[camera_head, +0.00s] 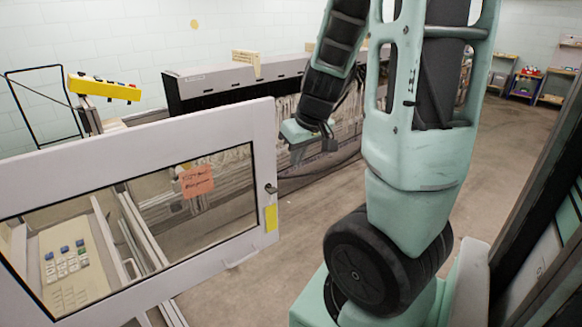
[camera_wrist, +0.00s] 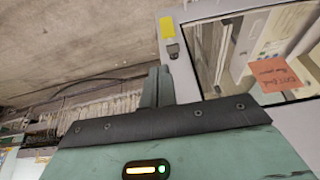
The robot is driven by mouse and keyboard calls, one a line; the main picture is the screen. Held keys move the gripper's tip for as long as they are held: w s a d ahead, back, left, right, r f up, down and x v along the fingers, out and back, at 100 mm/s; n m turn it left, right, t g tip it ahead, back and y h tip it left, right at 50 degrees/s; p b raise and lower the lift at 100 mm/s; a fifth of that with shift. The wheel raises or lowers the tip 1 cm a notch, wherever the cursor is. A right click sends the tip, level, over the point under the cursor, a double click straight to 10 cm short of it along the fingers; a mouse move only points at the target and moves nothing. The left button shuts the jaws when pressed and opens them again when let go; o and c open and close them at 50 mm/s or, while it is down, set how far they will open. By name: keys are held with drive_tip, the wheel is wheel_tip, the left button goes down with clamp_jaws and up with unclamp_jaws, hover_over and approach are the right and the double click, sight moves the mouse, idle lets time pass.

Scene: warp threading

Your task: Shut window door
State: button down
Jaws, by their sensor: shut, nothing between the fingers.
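The window door (camera_head: 262,150) is a white-framed panel with a dark-edged glass pane, standing open at the left of the head view. It carries a small dark latch (camera_head: 270,188), a yellow label (camera_head: 270,217) and an orange note (camera_head: 197,181). In the wrist view its frame (camera_wrist: 190,85) is at the upper right. My gripper (camera_head: 312,150) is in the middle of the head view, to the right of the door's free edge and beyond it. In the wrist view my gripper's fingers (camera_wrist: 157,82) are together and empty, close beside the door frame; contact cannot be told.
Behind the door is a compartment with a keypad panel (camera_head: 66,262). A long machine (camera_head: 236,82) with hanging threads stands behind my gripper. Shelves (camera_head: 527,82) stand at the far right. The floor (camera_head: 320,208) between the door and my base is clear.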

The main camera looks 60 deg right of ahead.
drive_tip(key=w+d+f+b, duration=0.2)
drive_tip(key=w+f+b, duration=0.1)
drive_tip(key=w+f, duration=0.4)
drive_tip(key=shift+w+d+f, duration=0.15)
drive_tip(key=shift+d+f, duration=0.2)
drive_tip(key=shift+f, duration=0.75)
